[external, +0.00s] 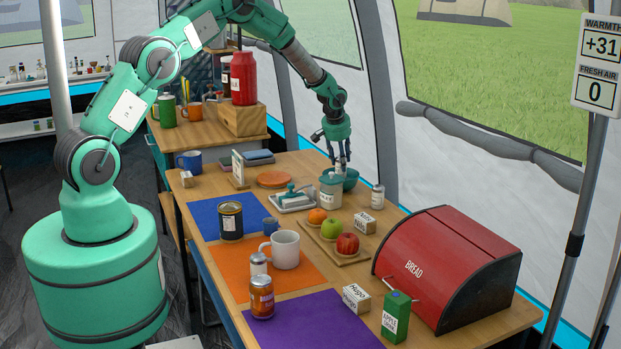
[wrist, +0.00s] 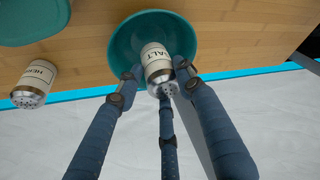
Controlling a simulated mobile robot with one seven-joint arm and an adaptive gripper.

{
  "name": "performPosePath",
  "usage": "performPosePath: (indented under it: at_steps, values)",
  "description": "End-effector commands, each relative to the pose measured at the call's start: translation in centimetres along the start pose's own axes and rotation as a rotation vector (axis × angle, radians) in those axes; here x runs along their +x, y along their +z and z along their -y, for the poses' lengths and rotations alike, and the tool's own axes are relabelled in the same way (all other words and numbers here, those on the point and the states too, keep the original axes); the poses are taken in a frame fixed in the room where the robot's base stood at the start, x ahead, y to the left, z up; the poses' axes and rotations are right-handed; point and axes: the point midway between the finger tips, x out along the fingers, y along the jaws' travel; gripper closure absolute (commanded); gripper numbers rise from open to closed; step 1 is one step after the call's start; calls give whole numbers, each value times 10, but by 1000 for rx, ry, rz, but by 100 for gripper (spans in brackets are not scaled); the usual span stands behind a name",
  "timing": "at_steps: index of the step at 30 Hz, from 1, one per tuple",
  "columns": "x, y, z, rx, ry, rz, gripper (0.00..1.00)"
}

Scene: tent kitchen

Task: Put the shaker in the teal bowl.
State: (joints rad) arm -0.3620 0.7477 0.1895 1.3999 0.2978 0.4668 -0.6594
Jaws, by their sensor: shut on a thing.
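In the external view my gripper (external: 342,161) points down at the bowl (external: 352,182), which is partly hidden behind a jar with a teal lid. The shaker is hardly visible there.
The jar (external: 330,191) stands close in front of the bowl. A second shaker (external: 377,197), labelled as a herb in the wrist view (wrist: 35,84), stands to the bowl's right. A fruit board (external: 350,258) and red bread box (external: 450,265) are nearer. The tent wall lies just behind.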

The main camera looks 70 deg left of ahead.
Motion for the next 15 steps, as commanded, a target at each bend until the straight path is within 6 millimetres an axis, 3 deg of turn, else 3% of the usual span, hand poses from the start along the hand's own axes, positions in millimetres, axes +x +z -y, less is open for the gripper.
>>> performPosePath:
  at_steps: [5, 15]
  values:
    - [4, 2, 0, 0, 0, 1, 91]
    - [34, 14, 0, 0, 0, 0, 91]
